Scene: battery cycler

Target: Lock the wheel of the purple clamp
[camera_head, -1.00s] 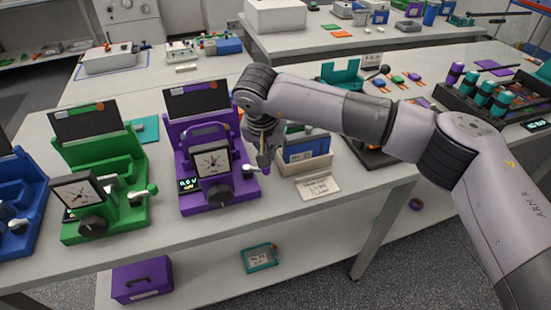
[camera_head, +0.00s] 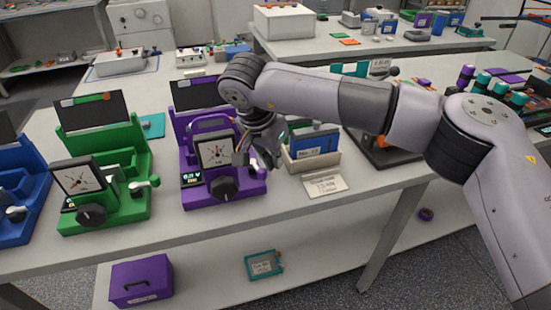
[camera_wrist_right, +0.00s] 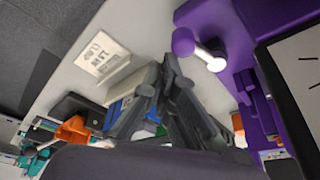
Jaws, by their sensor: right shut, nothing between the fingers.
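The purple clamp device (camera_head: 195,199) stands on the bench, with a dial gauge (camera_head: 217,152) and a black knob (camera_head: 224,188) on its front. At its right side is a small crank, partly hidden by my gripper in the head view. In the wrist view it shows as a white bar (camera_wrist_right: 213,58) with a purple ball end (camera_wrist_right: 183,41). My right gripper (camera_head: 270,163) is shut and empty beside the device's right side. In the wrist view its fingertips (camera_wrist_right: 165,68) lie just left of the ball, apart from it in the picture; contact cannot be told. My left gripper is not in view.
A green device (camera_head: 130,208) stands to the left, with a blue one (camera_head: 15,232) beyond it. A beige holder (camera_head: 325,162) with blue items and a label card (camera_head: 324,184) sit right of the purple device. The bench strip in front is clear.

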